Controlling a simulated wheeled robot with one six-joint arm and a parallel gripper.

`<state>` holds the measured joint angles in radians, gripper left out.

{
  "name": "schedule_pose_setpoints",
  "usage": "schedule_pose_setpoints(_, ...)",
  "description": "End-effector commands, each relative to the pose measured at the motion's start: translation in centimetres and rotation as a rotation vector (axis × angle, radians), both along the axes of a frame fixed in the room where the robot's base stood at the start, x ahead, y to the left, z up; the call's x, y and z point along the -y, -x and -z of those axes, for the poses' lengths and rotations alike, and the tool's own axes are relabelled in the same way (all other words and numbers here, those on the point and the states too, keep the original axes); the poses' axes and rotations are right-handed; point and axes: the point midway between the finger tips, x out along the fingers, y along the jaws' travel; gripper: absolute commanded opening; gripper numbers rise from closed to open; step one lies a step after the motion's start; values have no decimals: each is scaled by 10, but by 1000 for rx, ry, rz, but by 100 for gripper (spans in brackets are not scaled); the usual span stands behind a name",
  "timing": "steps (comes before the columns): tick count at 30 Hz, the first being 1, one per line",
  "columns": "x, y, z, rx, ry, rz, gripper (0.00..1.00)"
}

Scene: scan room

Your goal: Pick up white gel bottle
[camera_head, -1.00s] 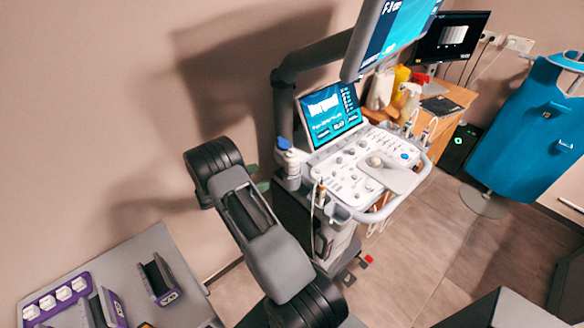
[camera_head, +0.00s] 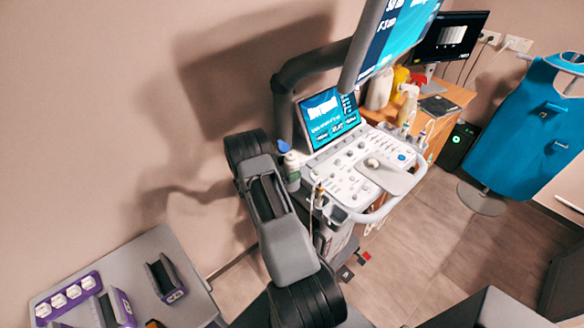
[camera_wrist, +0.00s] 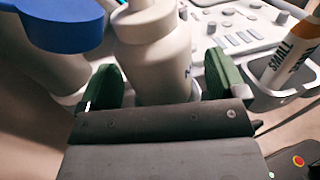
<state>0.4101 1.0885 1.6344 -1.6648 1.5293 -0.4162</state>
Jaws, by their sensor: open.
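The white gel bottle (camera_wrist: 152,62) stands upright in the middle of the wrist view, its top cut off by the frame. My gripper (camera_wrist: 163,82) is open, with one green finger on each side of the bottle's body. I cannot tell whether either finger touches it. A bottle with a blue cap (camera_wrist: 55,25) is close on the left, partly outside the left finger. In the head view the white bottle (camera_head: 291,160) shows at the left side of the ultrasound console, beside my arm, with the blue cap (camera_head: 284,147) behind it. My arm hides the lower part.
The ultrasound console's control panel (camera_head: 362,165) lies just right of the bottles. An orange and white tube (camera_wrist: 288,52) stands in a holder at the right. A grey table (camera_head: 150,250) with purple holders is at lower left. Bare floor (camera_head: 440,240) lies right of the console.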

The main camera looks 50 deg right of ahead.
Motion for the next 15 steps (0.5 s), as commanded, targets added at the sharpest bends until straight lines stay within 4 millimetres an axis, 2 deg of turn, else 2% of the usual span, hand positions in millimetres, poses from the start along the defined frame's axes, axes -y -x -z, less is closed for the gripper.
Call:
schedule_pose_setpoints(4, 9, 4, 0, -1, 0, 1, 90)
schedule_pose_setpoints(11, 10, 4, 1, -1, 0, 0, 90)
schedule_pose_setpoints(15, 10, 4, 1, -1, 0, 0, 80)
